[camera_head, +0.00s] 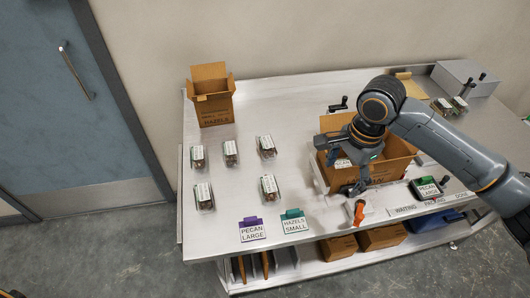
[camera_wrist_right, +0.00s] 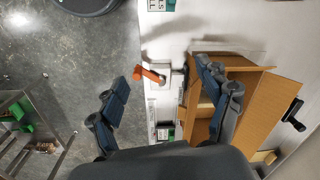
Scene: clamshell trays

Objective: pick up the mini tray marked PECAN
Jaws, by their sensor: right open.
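Several small clear clamshell trays with brown contents and white labels stand on the left half of the table; their print is too small to read, so I cannot tell which is marked PECAN. Three form a back row: left tray (camera_head: 198,158), middle tray (camera_head: 231,152), right tray (camera_head: 266,147). Two stand nearer the front: a left one (camera_head: 203,196) and a right one (camera_head: 269,189). My right gripper (camera_head: 348,168) is open and empty, over the open cardboard box and right of these trays. Its spread fingers also show in the wrist view (camera_wrist_right: 165,98). My left gripper is not visible.
An open cardboard box (camera_head: 400,153) stands under my right arm. A HAZELS box (camera_head: 213,105) stands at the back left. More trays (camera_head: 444,105) stand far right.

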